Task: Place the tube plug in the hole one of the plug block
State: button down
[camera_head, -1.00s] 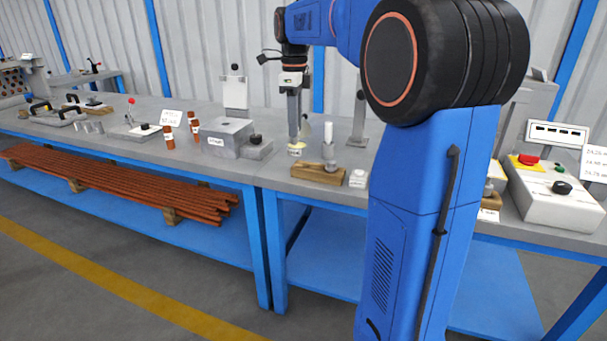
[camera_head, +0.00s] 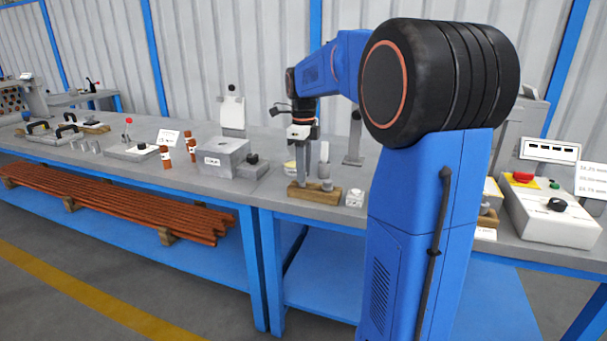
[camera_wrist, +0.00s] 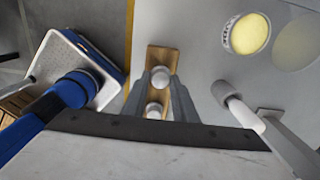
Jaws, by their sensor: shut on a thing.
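The plug block is a small wooden block (camera_head: 315,193) near the table's front edge. It also shows in the wrist view (camera_wrist: 164,53). A grey metal plug (camera_head: 327,185) stands at its right end, and shows between the fingers' bases in the wrist view (camera_wrist: 154,110). My gripper (camera_head: 303,182) points down at the block's left part. In the wrist view my gripper (camera_wrist: 161,79) is shut on a pale round-topped plug (camera_wrist: 161,75), taken as the tube plug, over the block. The hole under it is hidden, so I cannot tell whether the plug is seated.
A yellow-topped dish (camera_wrist: 248,34) and a white upright tube (camera_head: 324,153) stand behind the block. A small white box (camera_head: 355,197) is just right of it. A grey metal box (camera_head: 222,157) stands to the left.

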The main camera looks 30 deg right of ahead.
jog(key=shift+f, duration=0.55)
jog(key=shift+f, duration=0.1)
jog(key=c, duration=1.4)
grip_release()
jog(key=shift+c, duration=0.2)
notch_tip(320, 180, up, 12)
